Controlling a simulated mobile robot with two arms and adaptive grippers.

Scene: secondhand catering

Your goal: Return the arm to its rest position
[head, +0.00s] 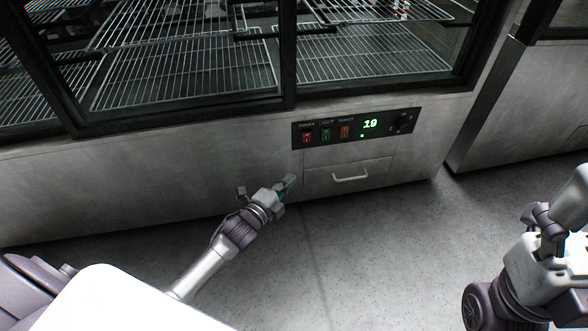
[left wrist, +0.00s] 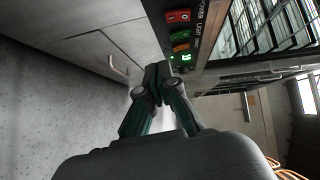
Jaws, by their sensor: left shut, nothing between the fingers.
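My left arm reaches in from the lower left of the head view. Its gripper (head: 288,183) is shut and empty, in front of the steel lower front of the display fridge, just left of the drawer (head: 347,176) and below the control panel (head: 355,127). In the left wrist view the closed fingers (left wrist: 157,75) point toward the cabinet, with the panel's switches (left wrist: 180,36) above them. My right arm (head: 540,260) shows at the right edge of the head view; its gripper cannot be seen.
The glass-fronted fridge with wire shelves (head: 190,72) fills the back. The drawer handle (head: 350,178) juts out near my left gripper. Another steel cabinet (head: 520,105) stands at the right. The grey floor (head: 370,255) between my arms is clear.

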